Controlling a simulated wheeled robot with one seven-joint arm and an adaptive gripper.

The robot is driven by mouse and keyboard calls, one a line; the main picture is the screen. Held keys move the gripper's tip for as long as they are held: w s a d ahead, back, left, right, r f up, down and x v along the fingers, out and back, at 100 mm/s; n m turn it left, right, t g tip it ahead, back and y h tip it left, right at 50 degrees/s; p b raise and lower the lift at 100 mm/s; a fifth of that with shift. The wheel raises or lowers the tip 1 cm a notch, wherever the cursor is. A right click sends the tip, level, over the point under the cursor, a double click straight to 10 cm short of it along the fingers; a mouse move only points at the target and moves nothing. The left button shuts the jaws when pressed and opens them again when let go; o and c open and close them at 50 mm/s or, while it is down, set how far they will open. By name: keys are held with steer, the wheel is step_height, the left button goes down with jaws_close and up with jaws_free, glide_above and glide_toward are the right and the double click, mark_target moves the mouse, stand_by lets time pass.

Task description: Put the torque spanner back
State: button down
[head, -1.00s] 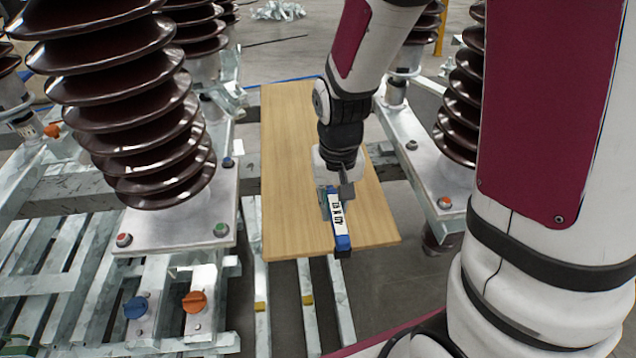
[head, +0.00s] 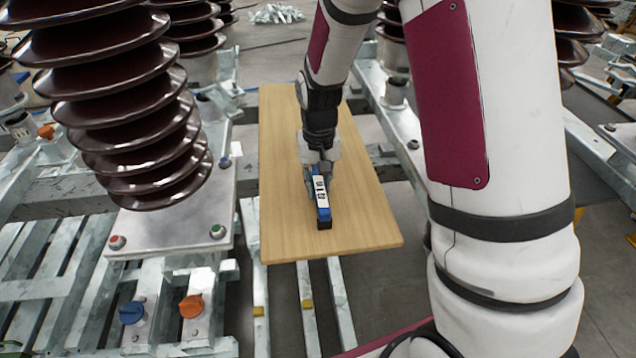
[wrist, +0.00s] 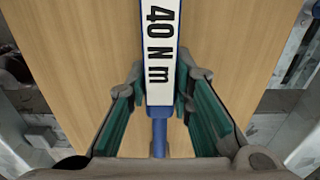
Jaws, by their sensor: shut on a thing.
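The torque spanner (head: 320,189) is blue with a white label and a dark end. My gripper (head: 319,168) is shut on it, above the wooden board (head: 358,222). In the wrist view the label on the spanner (wrist: 160,50) reads "40 N m". The gripper's green-padded fingers (wrist: 160,95) stand on either side of the spanner, near the label's lower end. The board (wrist: 235,40) fills the background there. I cannot tell whether the spanner touches the board. Its far part is hidden behind my gripper in the head view.
Large brown ribbed insulators (head: 125,110) stand on metal plates at the left; more stand behind and at the right. Orange (head: 191,306) and blue (head: 132,311) knobs sit on the frame at the lower left. The board's front and right parts are clear.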

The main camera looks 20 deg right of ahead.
steer(key=shift+f, duration=0.1)
steer(key=c, duration=1.4)
jaws_free()
step_height(320, 180, up, 12)
steer(key=p, duration=0.2)
steer(key=s+r, duration=0.9)
steer(key=s, duration=0.6)
steer(key=s+r+n+t, duration=0.1)
steer(key=s+r, duration=0.1)
steer(key=s, duration=0.6)
steer(key=s+r+n, duration=0.1)
steer(key=s, duration=0.6)
steer(key=shift+s+d+r+t, duration=0.2)
steer(key=shift+s+d+t, duration=0.1)
steer(key=shift+s, duration=0.05)
steer(key=shift+r, duration=0.1)
